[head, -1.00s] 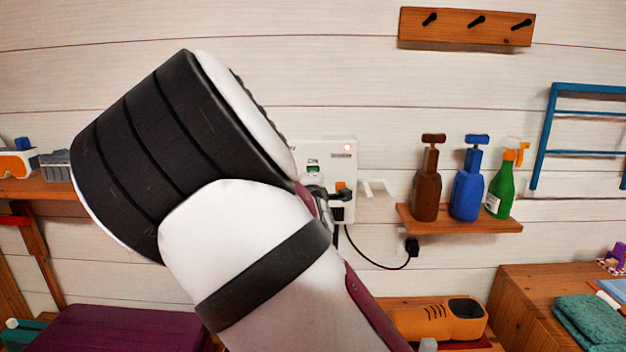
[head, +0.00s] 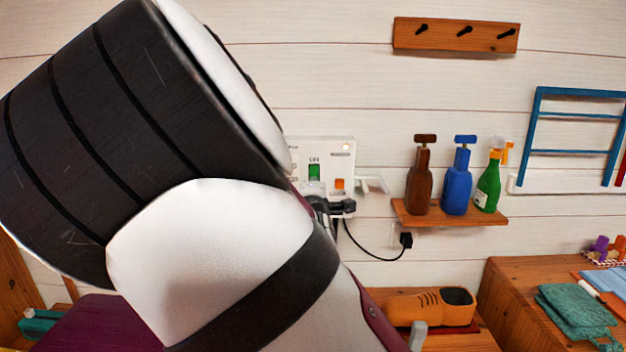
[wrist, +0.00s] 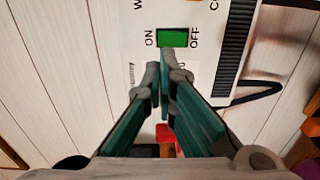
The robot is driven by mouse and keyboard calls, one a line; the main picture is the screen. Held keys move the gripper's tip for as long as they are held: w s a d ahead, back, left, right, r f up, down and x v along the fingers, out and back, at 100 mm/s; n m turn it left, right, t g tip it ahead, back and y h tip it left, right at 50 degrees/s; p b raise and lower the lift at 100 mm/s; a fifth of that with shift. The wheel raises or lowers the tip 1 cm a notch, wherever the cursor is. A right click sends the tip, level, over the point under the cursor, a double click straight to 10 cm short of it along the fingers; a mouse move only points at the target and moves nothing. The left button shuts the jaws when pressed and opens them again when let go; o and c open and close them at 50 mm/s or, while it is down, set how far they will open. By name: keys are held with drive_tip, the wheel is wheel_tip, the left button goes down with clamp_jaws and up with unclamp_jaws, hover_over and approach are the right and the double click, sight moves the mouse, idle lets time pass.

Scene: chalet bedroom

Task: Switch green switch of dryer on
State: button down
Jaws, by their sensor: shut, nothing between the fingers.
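The dryer (head: 343,161) is a white box on the plank wall. Its green switch (head: 314,171) fills the middle of the wrist view's upper part (wrist: 172,38), with ON printed on its left and OFF on its right. My gripper (head: 343,207) is just below the switch in the head view, partly hidden by my arm. In the wrist view its two fingertips (wrist: 164,72) are together, empty, just below the switch. I cannot tell if they touch the panel. An orange switch (head: 339,184) is at the lower right of the green one.
A small red-orange light (head: 346,147) glows on the dryer. A black cord runs to a wall plug (head: 406,240). A shelf (head: 450,217) with brown, blue and green bottles is to the right. An orange shoe-like object (head: 430,306) is below. My arm hides the left side.

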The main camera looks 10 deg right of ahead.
drive_tip(key=v, duration=0.2)
drive_tip(key=shift+s+a+r, duration=0.1)
drive_tip(key=shift+s, duration=0.15)
drive_tip(key=s+d+f+m+g+y, duration=0.3)
drive_tip(key=s+d+f+m+g, duration=0.1)
drive_tip(key=s+f+m+g, duration=0.4)
drive_tip(key=s+r+m+g, duration=0.2)
drive_tip(key=s+r+m, duration=0.1)
drive_tip(key=s, duration=1.3)
drive_tip(key=s+a+r+m+g+y, duration=0.1)
drive_tip(key=s+r+m+g, duration=0.1)
drive_tip(key=s, duration=1.4)
drive_tip(key=shift+s+a+r+m+g+y, duration=0.35)
drive_tip(key=shift+r+m, duration=0.4)
drive_tip(key=shift+m, duration=0.25)
